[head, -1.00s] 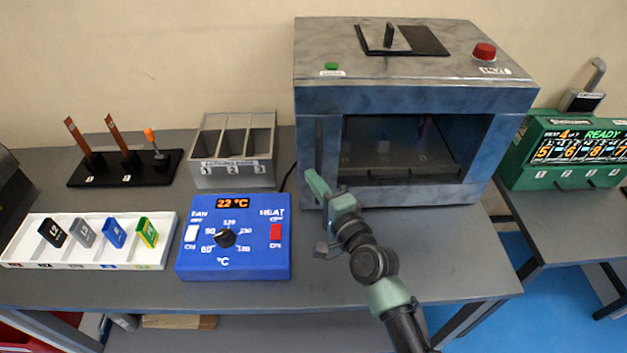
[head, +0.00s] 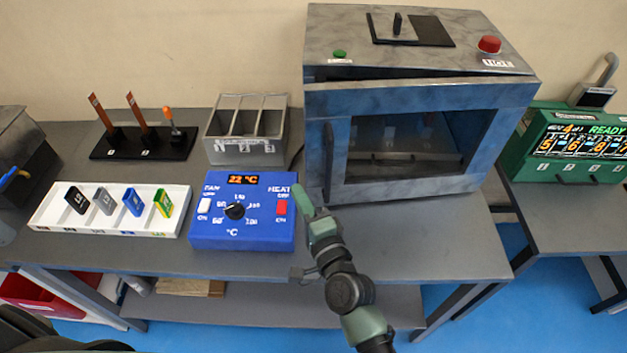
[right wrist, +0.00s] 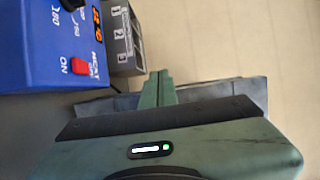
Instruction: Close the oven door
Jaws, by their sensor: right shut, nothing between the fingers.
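The oven (head: 420,55) stands at the back right of the table, a blue-grey metal box. Its windowed door (head: 420,188) is slightly ajar: a dark wedge-shaped gap shows along its top edge, and its left side stands out from the body. The upright handle (head: 327,160) is on the door's left side. My right gripper (head: 304,197) is shut and empty, just in front of and left of the door's lower left corner. Its closed fingers also show in the right wrist view (right wrist: 158,84), with grey metal behind them; contact cannot be told. My left gripper is not in view.
A blue control box (head: 243,228) reading 22 °C sits close left of my right gripper. A grey slotted bin (head: 245,150) stands behind it. A white tray (head: 75,222) of coloured cards lies further left. Table surface right of the gripper, before the oven, is clear.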

